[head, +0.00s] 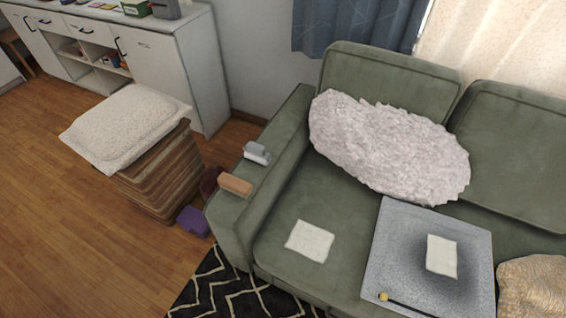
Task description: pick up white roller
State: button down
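A small white and grey object (257,152), which looks like the white roller, lies on the green sofa's left armrest (232,225). An orange-tan block (235,184) lies on the same armrest, nearer to me and apart from it. The white object's top is in plain sight, with nothing covering it. My gripper is not in view.
The green sofa holds a fluffy white cushion (385,148), a white cloth square (310,241) and a grey board (385,258) with a white card (442,257). Wood floor (70,230) is clear.

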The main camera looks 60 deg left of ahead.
aim_at(255, 152)
jog(key=u, duration=1.8)
